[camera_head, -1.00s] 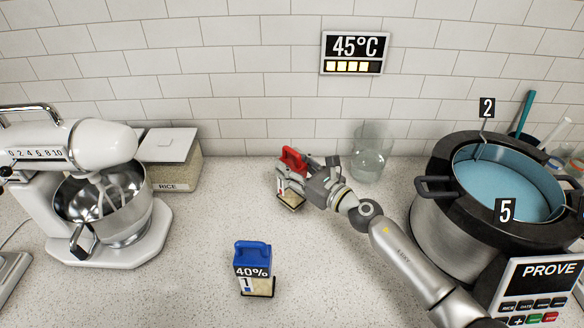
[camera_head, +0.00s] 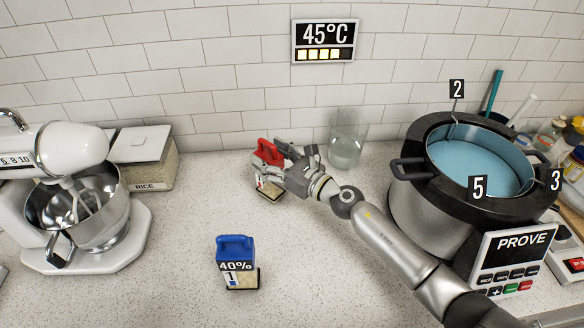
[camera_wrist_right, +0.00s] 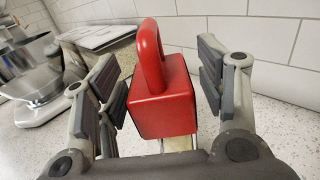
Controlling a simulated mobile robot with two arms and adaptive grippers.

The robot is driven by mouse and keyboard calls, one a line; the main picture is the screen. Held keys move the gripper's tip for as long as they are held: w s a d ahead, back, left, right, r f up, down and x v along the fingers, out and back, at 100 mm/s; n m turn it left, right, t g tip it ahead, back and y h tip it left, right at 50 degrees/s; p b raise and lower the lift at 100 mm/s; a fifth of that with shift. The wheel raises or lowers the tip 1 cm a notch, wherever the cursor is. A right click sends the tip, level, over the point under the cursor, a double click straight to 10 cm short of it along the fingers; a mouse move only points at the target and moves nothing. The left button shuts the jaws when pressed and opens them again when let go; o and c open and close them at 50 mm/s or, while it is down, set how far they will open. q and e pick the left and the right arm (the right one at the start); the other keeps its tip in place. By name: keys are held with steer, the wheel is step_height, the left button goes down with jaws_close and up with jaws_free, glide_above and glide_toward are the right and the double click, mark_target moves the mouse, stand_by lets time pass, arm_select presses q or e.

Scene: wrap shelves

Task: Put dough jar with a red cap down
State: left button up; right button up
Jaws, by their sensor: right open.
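The dough jar with a red cap (camera_head: 268,152) stands upright on the speckled counter near the tiled wall. Part of its body is hidden behind my right gripper (camera_head: 284,163). In the right wrist view the red cap with its handle (camera_wrist_right: 160,100) sits between the two open fingers of the gripper (camera_wrist_right: 165,85). A gap shows between the cap and the right finger; the left finger is close beside the cap. My left gripper is not in view. A second jar with a blue cap (camera_head: 236,255), marked 40% and 1, stands nearer on the counter.
A clear glass (camera_head: 346,150) stands right of the gripper. A mixer (camera_head: 72,150) and a rice container (camera_head: 150,175) stand left.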

steer(key=b+v, duration=0.1)
steer(key=v, duration=1)
steer(key=shift+s+d+b, duration=0.15)
steer(key=shift+b, duration=0.2)
